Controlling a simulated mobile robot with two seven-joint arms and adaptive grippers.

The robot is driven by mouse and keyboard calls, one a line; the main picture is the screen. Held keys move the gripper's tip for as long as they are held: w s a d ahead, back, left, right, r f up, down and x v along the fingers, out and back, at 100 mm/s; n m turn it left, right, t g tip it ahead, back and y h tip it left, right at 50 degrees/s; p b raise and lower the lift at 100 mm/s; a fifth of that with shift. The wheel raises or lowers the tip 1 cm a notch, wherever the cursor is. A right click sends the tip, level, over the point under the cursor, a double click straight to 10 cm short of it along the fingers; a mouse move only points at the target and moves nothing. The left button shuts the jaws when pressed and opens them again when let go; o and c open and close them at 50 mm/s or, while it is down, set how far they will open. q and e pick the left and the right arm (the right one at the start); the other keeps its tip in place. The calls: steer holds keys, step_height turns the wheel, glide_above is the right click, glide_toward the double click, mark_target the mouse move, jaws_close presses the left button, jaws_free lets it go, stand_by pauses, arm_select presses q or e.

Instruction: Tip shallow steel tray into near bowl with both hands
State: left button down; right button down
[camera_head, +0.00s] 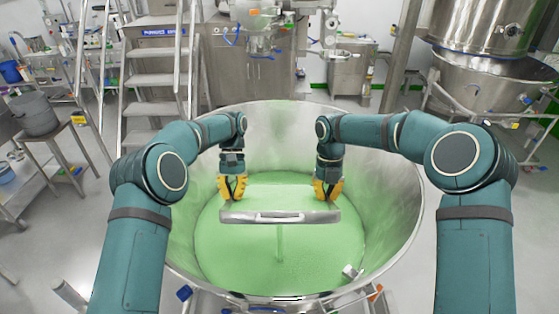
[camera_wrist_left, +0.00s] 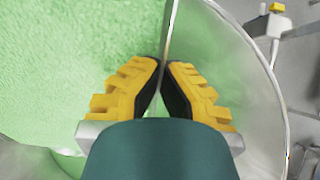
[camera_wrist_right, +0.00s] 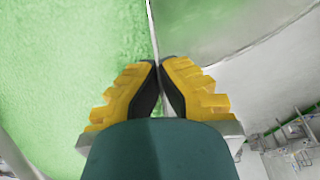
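The shallow steel tray (camera_head: 237,216), with a bar handle on its near wall, is held over the large steel near bowl (camera_head: 397,205). A green layer shows on the tray's inside, and green powder (camera_head: 225,255) covers the bowl's bottom. A narrow green streak (camera_head: 280,240) shows below the tray's near wall, like a falling stream. My left gripper (camera_head: 232,196) is shut on the tray's left side. In the left wrist view its fingertips (camera_wrist_left: 162,72) pinch a thin wall. My right gripper (camera_head: 328,197) is likewise shut on the right side; its fingertips (camera_wrist_right: 158,70) meet at a thin edge.
The bowl's rim surrounds both grippers. A small pale block (camera_head: 350,271) shows at the bowl's near right. A steel ladder stair (camera_head: 155,75) stands behind left. A table with a grey pot (camera_head: 35,113) is at left, and a steel vessel (camera_head: 485,80) at right.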

mark_target(230, 208)
arm_select(q)
steer(key=shift+r, duration=0.1)
arm_select(e)
steer(key=shift+r, duration=0.1)
arm_select(q)
steer(key=shift+r+g, duration=0.6)
steer(key=shift+g, duration=0.1)
arm_select(e)
steer(key=shift+r+g, duration=0.6)
steer(key=shift+g, duration=0.1)
